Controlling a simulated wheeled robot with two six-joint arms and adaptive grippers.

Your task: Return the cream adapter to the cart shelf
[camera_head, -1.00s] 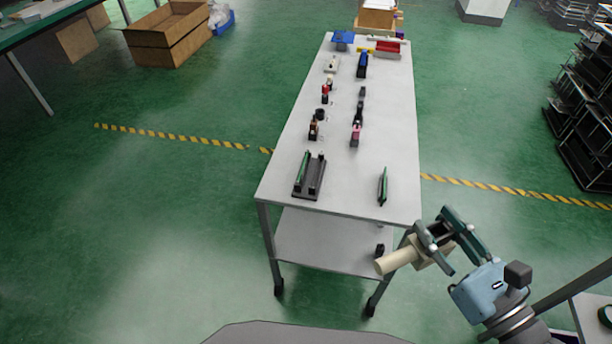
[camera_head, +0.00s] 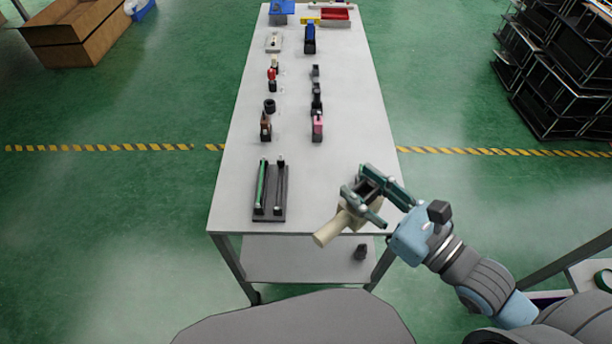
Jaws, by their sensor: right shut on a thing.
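The cream adapter (camera_head: 328,231) is a block with a round stub pointing to the lower left. My right gripper (camera_head: 377,199) is shut on the adapter's block end. In the picture, gripper and adapter overlap the front right corner of the cart's top (camera_head: 215,216); I cannot tell their height above it. The cart's lower shelf (camera_head: 290,262) shows under the front edge, below and left of the adapter. A small dark part (camera_head: 361,252) stands at the shelf's right side. My left gripper is not in view.
A dark rack with a green board (camera_head: 270,190) sits at the front left of the cart top. Several small lever fixtures (camera_head: 317,125) stand in two rows behind it. Blue (camera_head: 282,8) and red (camera_head: 336,15) trays are at the far end. Most of the visible lower shelf is bare.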

